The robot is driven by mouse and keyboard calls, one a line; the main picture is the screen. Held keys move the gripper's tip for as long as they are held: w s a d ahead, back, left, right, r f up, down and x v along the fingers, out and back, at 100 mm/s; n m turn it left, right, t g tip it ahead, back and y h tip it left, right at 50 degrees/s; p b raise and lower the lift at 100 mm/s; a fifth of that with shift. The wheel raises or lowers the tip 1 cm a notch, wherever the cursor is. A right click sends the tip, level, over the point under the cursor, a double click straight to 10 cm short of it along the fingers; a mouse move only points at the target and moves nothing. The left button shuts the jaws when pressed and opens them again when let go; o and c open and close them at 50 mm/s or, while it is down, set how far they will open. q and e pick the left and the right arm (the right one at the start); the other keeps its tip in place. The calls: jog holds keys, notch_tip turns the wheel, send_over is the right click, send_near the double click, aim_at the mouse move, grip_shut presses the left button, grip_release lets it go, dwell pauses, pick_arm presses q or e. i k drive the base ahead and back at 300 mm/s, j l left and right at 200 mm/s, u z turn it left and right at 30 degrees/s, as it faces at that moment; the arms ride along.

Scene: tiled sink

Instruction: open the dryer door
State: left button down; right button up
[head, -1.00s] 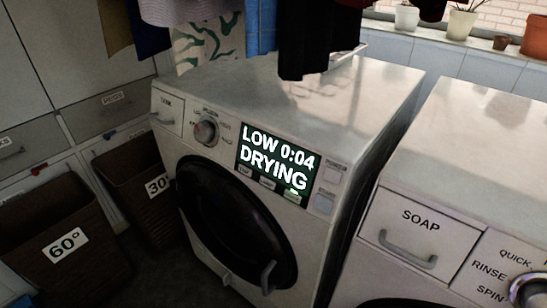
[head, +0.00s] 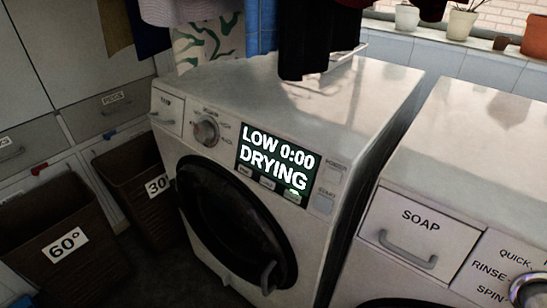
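The dryer (head: 340,110) is a white machine in the middle of the head view. Its round black door (head: 225,220) is on the front and looks closed. A handle (head: 268,277) sits at the door's lower right edge. The display (head: 277,160) reads "LOW 0:00 DRYING". A round dial (head: 206,131) is left of the display. Neither of my grippers is in view.
A washing machine with a soap drawer (head: 410,235) stands close on the right. Brown baskets marked 60° (head: 65,270) and 30° (head: 125,175) stand on the left. Clothes (head: 315,40) hang above the dryer. Flowerpots (head: 407,17) line the windowsill.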

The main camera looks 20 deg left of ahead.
aim_at(230, 224)
jog(key=u, duration=1.1)
jog(key=j, duration=0.15)
